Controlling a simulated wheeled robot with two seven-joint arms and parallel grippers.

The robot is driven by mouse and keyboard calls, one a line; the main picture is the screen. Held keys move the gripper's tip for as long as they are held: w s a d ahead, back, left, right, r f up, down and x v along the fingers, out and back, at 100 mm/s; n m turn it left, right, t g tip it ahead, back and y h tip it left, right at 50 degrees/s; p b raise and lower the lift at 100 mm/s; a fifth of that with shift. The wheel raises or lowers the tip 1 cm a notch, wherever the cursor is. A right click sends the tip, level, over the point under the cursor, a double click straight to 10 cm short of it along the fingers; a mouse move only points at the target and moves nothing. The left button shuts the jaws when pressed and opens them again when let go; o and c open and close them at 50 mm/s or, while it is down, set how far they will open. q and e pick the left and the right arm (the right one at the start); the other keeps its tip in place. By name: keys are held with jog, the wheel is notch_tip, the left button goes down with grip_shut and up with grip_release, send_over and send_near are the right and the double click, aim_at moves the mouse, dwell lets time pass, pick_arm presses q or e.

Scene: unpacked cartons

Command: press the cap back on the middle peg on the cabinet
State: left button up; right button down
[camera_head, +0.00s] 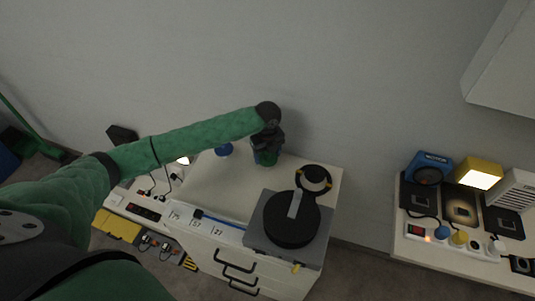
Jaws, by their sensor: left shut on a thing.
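The white cabinet (205,178) stands in the centre, with dark drawer handles on its front. My left arm reaches in from the left. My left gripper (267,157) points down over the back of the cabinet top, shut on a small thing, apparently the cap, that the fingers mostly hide. The middle peg cannot be made out; it may be hidden under the gripper. A round blue piece (223,150) stands on the cabinet top to the left of the gripper, apart from it. My right gripper is not in view.
A grey box with a black disc (290,225) sits at the cabinet's front right, a black and yellow ring (314,179) behind it. A blue bar (222,219) lies along the front edge. Another table (450,259) at right holds a blue device (428,168) and a yellow lamp (479,173).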

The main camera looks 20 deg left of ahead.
pick_arm(q)
jog(key=shift+f, duration=0.85)
dwell(0.3)
jog(key=o, duration=1.1)
jog(key=shift+o, duration=1)
